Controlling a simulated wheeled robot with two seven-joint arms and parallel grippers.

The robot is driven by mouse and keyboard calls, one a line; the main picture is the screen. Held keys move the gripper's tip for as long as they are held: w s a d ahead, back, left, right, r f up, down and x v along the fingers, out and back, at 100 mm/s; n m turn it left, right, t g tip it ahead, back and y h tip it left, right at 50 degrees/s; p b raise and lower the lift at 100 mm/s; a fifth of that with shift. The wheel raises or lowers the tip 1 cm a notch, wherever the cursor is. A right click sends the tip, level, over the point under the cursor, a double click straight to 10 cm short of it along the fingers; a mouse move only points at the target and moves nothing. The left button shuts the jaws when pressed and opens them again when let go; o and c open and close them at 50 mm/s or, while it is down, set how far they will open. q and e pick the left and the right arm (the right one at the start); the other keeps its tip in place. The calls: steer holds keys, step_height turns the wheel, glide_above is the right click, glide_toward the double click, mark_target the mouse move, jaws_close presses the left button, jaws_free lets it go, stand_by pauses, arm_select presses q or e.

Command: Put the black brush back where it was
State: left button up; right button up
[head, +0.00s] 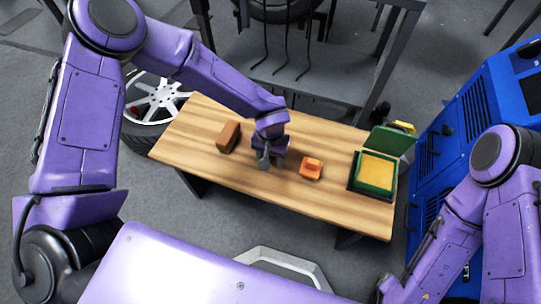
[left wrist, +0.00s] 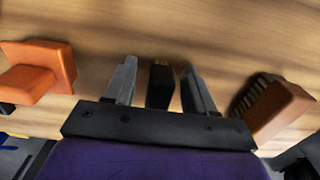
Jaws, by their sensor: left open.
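My left gripper (head: 266,160) is over the middle of the wooden table, pointing down. In the left wrist view its two grey fingers (left wrist: 160,88) stand apart. A small black object (left wrist: 160,84), which looks like the black brush, lies between them with a gap on each side. I cannot tell its full shape, and in the head view the gripper hides it. My right arm shows at the right of the head view, but its gripper is not visible.
A brown brush with dark bristles (left wrist: 272,105) lies left of my gripper in the head view (head: 228,136). An orange block-like object (head: 311,168) lies to its right. A green box with a yellow inside (head: 376,172) stands at the table's (head: 190,130) right end, beside a blue cabinet (head: 480,115).

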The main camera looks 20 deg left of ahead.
arm_select(q)
steer(key=shift+r, duration=0.1)
step_height(320, 180, up, 12)
steer(key=p, duration=0.4)
stand_by(1.1)
